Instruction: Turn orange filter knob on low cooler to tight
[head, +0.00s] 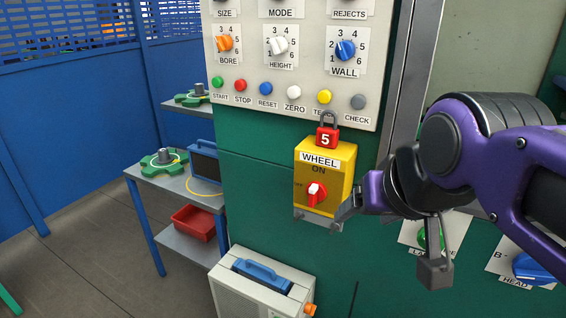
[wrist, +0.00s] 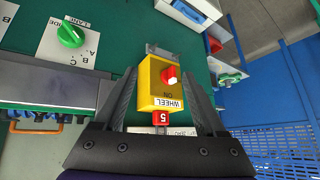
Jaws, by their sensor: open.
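The low cooler (head: 262,285) is a pale box with a blue handle at the bottom of the head view. Its orange filter knob (head: 310,310) shows at its right side, partly cut off by the lower edge, so its setting cannot be read. The cooler also shows at the top of the wrist view (wrist: 192,12), where I cannot make out the knob. My gripper (head: 388,246) is open and empty, above and to the right of the cooler, apart from the knob. In the wrist view its fingers (wrist: 160,76) appear on either side of the yellow WHEEL box.
The yellow WHEEL box (head: 336,165) with a red knob and red padlock (head: 327,137) sits on the green cabinet, close to my gripper. A panel of knobs and buttons (head: 290,60) is above. A side table (head: 150,182) with a red bin (head: 194,222) stands left.

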